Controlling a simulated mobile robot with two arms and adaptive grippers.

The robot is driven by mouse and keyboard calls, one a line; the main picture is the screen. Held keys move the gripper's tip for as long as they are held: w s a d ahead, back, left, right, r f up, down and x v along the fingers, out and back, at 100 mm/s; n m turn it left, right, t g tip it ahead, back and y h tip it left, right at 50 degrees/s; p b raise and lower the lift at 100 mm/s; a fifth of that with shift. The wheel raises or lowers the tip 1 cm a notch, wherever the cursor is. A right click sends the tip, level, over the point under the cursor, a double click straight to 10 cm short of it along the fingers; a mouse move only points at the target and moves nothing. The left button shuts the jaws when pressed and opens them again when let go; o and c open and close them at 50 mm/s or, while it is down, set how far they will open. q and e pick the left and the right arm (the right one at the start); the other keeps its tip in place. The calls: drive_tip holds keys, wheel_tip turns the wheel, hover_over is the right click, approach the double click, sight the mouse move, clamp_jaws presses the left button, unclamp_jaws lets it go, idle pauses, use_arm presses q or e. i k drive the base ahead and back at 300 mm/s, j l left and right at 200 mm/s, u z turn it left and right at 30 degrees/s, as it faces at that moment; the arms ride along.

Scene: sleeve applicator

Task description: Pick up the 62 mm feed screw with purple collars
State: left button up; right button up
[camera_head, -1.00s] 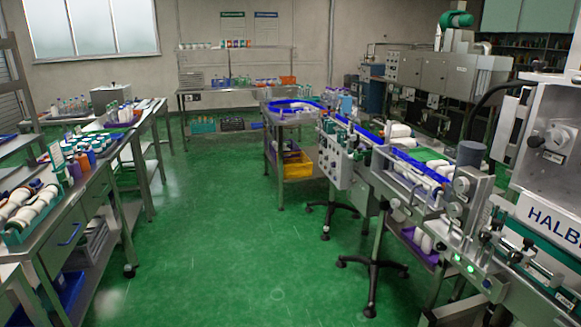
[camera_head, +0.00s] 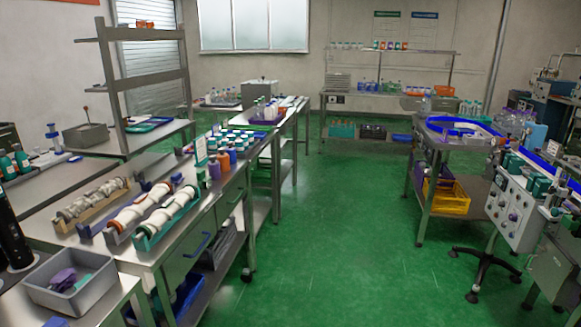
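Several feed screws lie in cradles on the steel table at the left. A greyish feed screw (camera_head: 90,199) lies in a tan cradle. The collars are too small to tell surely which are purple, and I cannot read any size. Neither of my grippers is in view.
A grey bin (camera_head: 70,282) with purple and teal pieces stands at the near left. Coloured bottles (camera_head: 222,164) stand beyond the screws. A steel shelf rack (camera_head: 118,85) rises behind. Green floor (camera_head: 330,240) is clear between the tables and the machine cart (camera_head: 455,150).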

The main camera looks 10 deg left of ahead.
sight(91, 198)
drive_tip(key=i, duration=1.4)
drive_tip(key=i+j+u, duration=0.1)
drive_tip(key=i+u, duration=0.6)
drive_tip(key=i+l+u, duration=0.2)
drive_tip(key=i+u, duration=0.15)
drive_tip(key=i, duration=0.15)
drive_tip(key=i+u, duration=0.35)
drive_tip(key=u, duration=1.3)
drive_tip(key=k, duration=0.05)
